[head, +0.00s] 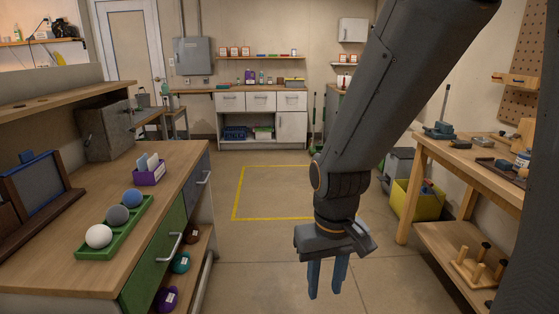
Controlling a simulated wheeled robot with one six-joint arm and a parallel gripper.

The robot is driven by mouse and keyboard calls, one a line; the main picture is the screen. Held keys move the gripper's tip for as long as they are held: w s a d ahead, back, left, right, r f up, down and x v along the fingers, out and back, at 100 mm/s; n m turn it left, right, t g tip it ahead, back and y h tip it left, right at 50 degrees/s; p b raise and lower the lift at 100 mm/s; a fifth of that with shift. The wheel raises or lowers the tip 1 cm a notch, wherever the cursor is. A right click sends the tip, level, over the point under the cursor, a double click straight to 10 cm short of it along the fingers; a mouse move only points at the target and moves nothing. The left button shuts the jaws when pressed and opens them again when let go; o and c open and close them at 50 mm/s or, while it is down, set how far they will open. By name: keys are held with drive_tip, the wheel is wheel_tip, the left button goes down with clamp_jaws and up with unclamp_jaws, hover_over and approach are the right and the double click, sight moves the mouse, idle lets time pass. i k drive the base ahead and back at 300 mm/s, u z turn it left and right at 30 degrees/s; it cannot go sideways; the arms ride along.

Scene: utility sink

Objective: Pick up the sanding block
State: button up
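My gripper (326,289) hangs in the middle foreground of the head view, pointing down over the floor. Its two blue fingers are apart with nothing visible between them, so it is open and empty. It is in the open aisle, away from both benches. I cannot pick out a sanding block for certain. Small dark block-like items, one of them a low grey piece (481,141), lie on the right workbench (452,163), too small to identify. My arm hides part of the room behind it.
The left counter (70,274) holds a green tray (113,240) with three balls and a purple box (149,176). A vise (440,131) stands on the right workbench; a yellow bin (416,202) is beside it. The floor inside the yellow outline (234,204) is clear.

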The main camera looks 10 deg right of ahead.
sight(502, 165)
drive_tip(key=z, duration=0.2)
drive_tip(key=i, duration=1.6)
drive_tip(key=z, duration=1)
drive_tip(key=i, duration=0.85)
drive_tip(key=z, duration=1.85)
drive_tip(key=i, duration=1.15)
drive_tip(key=z, duration=0.25)
